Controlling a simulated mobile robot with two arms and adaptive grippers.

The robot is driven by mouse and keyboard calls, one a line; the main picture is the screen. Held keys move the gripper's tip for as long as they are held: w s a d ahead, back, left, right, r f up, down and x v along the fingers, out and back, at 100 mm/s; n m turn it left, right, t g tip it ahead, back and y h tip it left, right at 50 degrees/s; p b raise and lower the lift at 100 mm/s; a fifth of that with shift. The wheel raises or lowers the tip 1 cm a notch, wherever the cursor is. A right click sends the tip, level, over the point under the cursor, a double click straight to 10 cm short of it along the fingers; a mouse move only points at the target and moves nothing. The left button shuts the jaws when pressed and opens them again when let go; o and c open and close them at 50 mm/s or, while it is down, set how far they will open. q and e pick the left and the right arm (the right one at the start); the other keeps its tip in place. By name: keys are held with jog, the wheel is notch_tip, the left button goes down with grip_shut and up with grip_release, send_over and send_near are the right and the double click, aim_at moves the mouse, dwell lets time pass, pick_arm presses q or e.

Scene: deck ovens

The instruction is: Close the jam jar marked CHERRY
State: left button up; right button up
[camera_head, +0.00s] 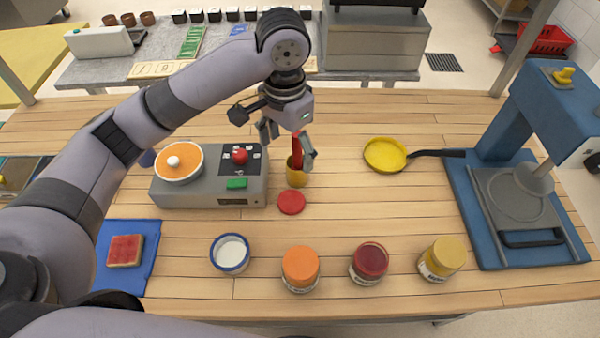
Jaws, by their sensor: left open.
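A glass jar of dark red jam (369,263) stands at the front of the wooden table and looks open. Its label is too small to read. A round red lid (291,203) lies flat on the table, up and left of that jar, just below a yellow cup (297,178). A red-handled utensil (298,150) stands upright in the cup. My left gripper (289,146) is open over the cup, with its fingers on either side of the red handle. I cannot tell whether they touch it. My right gripper is not in view.
Beside the red jar stand an orange-topped jar (300,267), a yellow-topped jar (442,258) and a blue-rimmed white pot (230,254). A grey scale (190,194) is left of the cup. A yellow pan (384,155) and a blue press (515,215) are at right. Red-topped bread (125,250) lies at left.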

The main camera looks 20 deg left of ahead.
pick_arm(q)
jog(key=p, duration=0.2)
send_over(291, 200)
notch_tip(291, 200, down, 11)
jog(key=shift+f, duration=0.5)
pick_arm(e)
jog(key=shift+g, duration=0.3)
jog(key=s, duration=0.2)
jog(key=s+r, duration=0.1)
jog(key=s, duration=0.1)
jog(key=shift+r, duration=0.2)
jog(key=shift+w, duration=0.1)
pick_arm(q)
jog(key=shift+f, duration=0.3)
notch_tip(291, 200, down, 4)
jog(key=shift+r+p, duration=0.15)
jog(key=shift+p, duration=0.5)
jog(key=shift+f, duration=0.45)
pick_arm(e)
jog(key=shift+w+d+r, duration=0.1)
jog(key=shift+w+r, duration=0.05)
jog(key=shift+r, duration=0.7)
